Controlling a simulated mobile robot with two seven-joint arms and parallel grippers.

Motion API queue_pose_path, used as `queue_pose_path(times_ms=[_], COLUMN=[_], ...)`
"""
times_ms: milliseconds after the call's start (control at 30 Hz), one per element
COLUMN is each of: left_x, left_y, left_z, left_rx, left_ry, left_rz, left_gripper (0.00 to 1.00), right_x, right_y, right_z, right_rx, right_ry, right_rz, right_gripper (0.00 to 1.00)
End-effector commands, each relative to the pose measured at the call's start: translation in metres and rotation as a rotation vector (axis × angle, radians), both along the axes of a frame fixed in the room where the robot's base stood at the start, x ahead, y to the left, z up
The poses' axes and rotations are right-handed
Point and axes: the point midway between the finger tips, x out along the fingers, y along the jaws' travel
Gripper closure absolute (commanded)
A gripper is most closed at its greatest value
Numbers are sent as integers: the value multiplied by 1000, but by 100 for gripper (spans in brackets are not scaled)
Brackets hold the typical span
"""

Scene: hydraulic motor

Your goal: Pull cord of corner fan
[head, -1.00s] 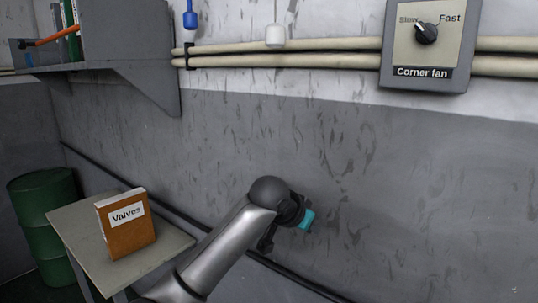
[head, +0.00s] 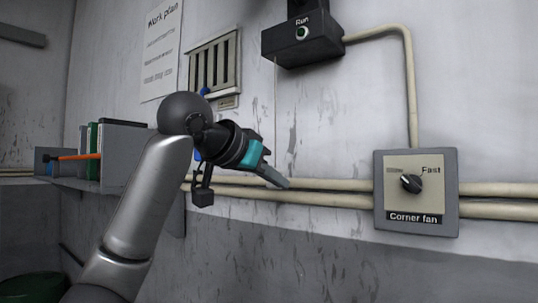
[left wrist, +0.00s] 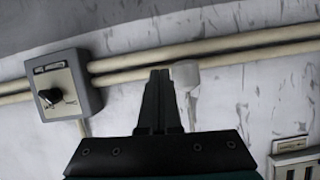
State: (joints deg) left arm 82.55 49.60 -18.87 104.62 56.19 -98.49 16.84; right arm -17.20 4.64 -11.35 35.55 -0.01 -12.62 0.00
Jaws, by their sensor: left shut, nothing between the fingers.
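The corner fan control box (head: 446,200) is on the wall at the right of the head view, with a black dial (head: 411,183). The box also shows at the left of the left wrist view (left wrist: 89,82). A white pull handle (left wrist: 186,73) hangs in front of the pipes in the left wrist view, right beside my fingertips; I cannot tell whether they touch. I cannot make it out in the head view, where my gripper covers that area. My left gripper (head: 284,183) is shut and empty, pointing right in front of the pipes. A blue piece (head: 197,155) shows partly behind it.
Two beige pipes (head: 335,193) run along the wall. A dark box marked Run (head: 303,40) is above. A vent (head: 214,62) and a work plan sheet (head: 161,50) are at the upper left. A shelf with books (head: 92,150) is at the left.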

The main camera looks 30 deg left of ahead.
Motion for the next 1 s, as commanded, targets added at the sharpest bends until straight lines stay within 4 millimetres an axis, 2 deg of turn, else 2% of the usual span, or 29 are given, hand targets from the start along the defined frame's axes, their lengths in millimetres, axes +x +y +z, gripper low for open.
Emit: queue_pose_path(times_ms=[33,200,400,600,1000], left_x=[-12,-39,-66,-75,-69], left_y=[5,22,36,40,39], left_z=[20,62,95,104,103], left_rx=[0,-49,-92,-106,-107], left_ry=[-23,-85,-136,-149,-147], left_rz=[7,22,28,30,29], left_gripper=[100,100,100,100,100], right_x=[0,0,0,0,0], right_y=[0,0,0,0,1], right_z=[3,1,1,1,3], right_rx=[0,0,0,1,1], right_ry=[0,0,-1,-1,-1], right_rz=[0,1,1,2,3], right_gripper=[50,50,50,50,50])
